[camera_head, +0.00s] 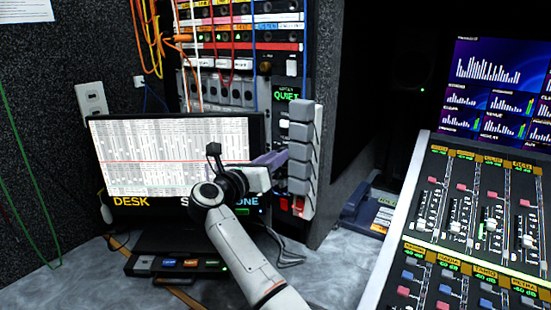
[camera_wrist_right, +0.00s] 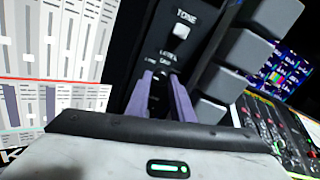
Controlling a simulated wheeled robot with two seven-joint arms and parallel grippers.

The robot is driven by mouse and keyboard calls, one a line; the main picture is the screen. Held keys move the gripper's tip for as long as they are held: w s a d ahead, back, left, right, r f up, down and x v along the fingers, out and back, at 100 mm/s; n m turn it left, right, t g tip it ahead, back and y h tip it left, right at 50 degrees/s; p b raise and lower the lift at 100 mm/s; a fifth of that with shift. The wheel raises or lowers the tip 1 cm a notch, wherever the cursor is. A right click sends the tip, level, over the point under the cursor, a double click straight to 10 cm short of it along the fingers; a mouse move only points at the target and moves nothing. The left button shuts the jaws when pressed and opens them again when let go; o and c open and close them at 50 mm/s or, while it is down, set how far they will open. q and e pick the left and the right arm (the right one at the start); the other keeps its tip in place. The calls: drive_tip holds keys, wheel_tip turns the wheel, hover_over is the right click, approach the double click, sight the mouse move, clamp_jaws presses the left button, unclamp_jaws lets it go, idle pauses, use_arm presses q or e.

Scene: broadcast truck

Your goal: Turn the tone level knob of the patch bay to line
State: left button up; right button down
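The patch bay (camera_head: 243,92) is the rack at the back, with cables, sockets and a dark panel at its right. In the right wrist view, that panel carries a white switch (camera_wrist_right: 181,32) under the word TONE and a LEVEL label. The small dark tone level knob (camera_wrist_right: 160,84) is below the label, largely hidden between my fingers. My right gripper (camera_head: 281,158) reaches the panel, and its purple fingers (camera_wrist_right: 161,82) stand apart, one on each side of the knob. I cannot tell whether they touch it, or where it points. My left gripper is not in view.
A monitor (camera_head: 150,160) stands at the left of my right arm. A column of grey blocks (camera_head: 301,150) juts out close to the right of the gripper. A mixing console (camera_head: 470,215) fills the right side. The grey desktop (camera_head: 335,270) is mostly clear in front.

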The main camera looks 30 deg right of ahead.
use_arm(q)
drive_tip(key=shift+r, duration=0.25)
use_arm(e)
drive_tip(key=shift+n, duration=0.4)
use_arm(q)
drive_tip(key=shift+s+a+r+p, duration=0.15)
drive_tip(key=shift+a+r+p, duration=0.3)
drive_tip(key=shift+p, duration=0.65)
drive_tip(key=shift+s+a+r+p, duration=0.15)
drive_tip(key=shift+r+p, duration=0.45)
drive_tip(key=shift+p, duration=0.5)
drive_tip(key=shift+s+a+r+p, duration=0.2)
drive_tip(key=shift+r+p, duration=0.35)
drive_tip(key=shift+p, duration=0.55)
use_arm(e)
drive_tip(key=shift+n, duration=4.1)
drive_tip(key=c, duration=1.5)
unclamp_jaws()
drive_tip(key=shift+c, duration=0.2)
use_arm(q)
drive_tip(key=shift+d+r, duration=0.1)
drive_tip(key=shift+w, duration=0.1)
use_arm(e)
drive_tip(key=shift+r, duration=0.1)
